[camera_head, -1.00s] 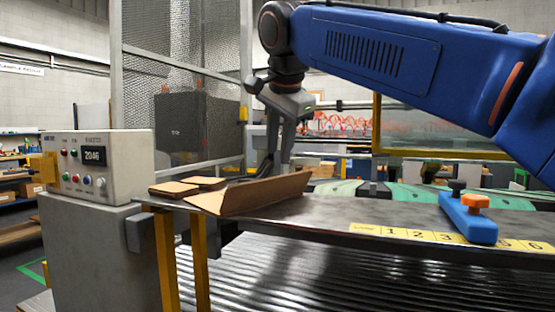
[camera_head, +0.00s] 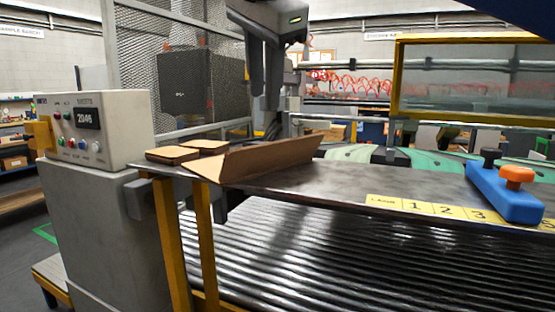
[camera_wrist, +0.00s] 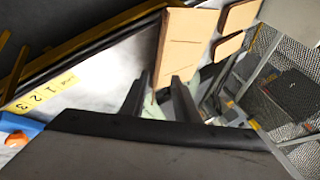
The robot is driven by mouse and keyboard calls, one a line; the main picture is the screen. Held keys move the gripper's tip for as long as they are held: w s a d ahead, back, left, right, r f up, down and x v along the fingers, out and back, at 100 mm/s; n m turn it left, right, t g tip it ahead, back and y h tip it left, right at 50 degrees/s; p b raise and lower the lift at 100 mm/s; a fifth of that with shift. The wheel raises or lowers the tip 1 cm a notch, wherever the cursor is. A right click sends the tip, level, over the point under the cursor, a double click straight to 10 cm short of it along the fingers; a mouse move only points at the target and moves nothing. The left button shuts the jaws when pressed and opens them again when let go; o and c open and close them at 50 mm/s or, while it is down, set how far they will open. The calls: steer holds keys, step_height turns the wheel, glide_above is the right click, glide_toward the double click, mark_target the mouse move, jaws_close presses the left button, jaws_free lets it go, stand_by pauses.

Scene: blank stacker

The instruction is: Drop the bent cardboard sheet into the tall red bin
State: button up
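The bent cardboard sheet (camera_head: 268,157) is brown, with a raised flap and a creased corner. It lies at the left end of the dark metal table (camera_head: 345,180). In the wrist view the sheet (camera_wrist: 187,50) is a tan panel just beyond my fingertips, its lower end reaching toward the gap between them. My gripper (camera_head: 264,90) is pointing down above and behind the sheet in the head view. In the wrist view my gripper (camera_wrist: 162,76) has its two fingers apart, with nothing clearly clamped. I see no tall red bin in these views.
Two small cardboard pieces (camera_head: 172,154) (camera_head: 206,147) lie left of the sheet. A control box (camera_head: 95,130) stands at the left. A blue block with an orange knob (camera_head: 505,190) and a yellow numbered strip (camera_head: 430,208) are at the right. Mesh fencing (camera_head: 135,60) stands behind.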

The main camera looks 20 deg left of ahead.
glide_toward(267, 170)
steer(key=x, duration=0.4)
steer(key=shift+w+a+f, duration=0.15)
steer(key=shift+w+f, duration=0.05)
steer(key=shift+w, duration=0.2)
jaws_close()
